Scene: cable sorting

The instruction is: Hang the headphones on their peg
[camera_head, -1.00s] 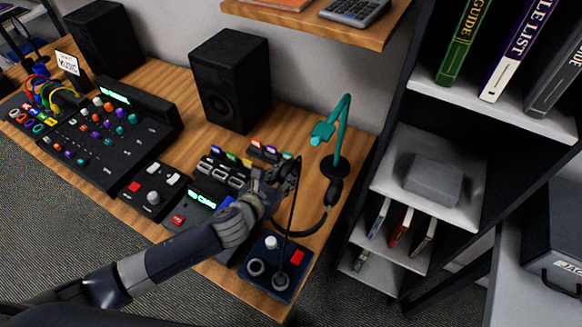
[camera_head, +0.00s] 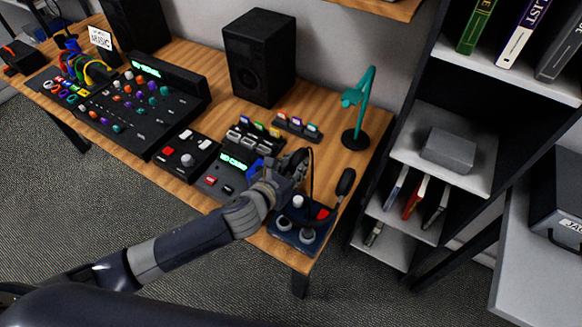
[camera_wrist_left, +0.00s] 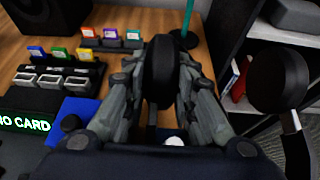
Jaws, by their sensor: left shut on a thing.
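The black headphones (camera_head: 346,182) are in my left gripper (camera_head: 297,170), above the front right corner of the desk. The gripper is shut on one ear cup, which shows between its fingers in the left wrist view (camera_wrist_left: 161,72). The other ear cup (camera_wrist_left: 280,80) hangs free to the right. In the head view the band curves low over the dark blue knob box; whether it touches the box I cannot tell. A teal stand (camera_head: 356,96) with a bent top and round black base stands behind the gripper. My right gripper is out of view.
A knob box (camera_head: 283,236) lies under the headphones. A card reader (camera_head: 228,178) and a card rack (camera_head: 256,136) are to the left. A black speaker (camera_head: 259,58) stands behind. A shelf unit (camera_head: 407,150) borders the desk's right side.

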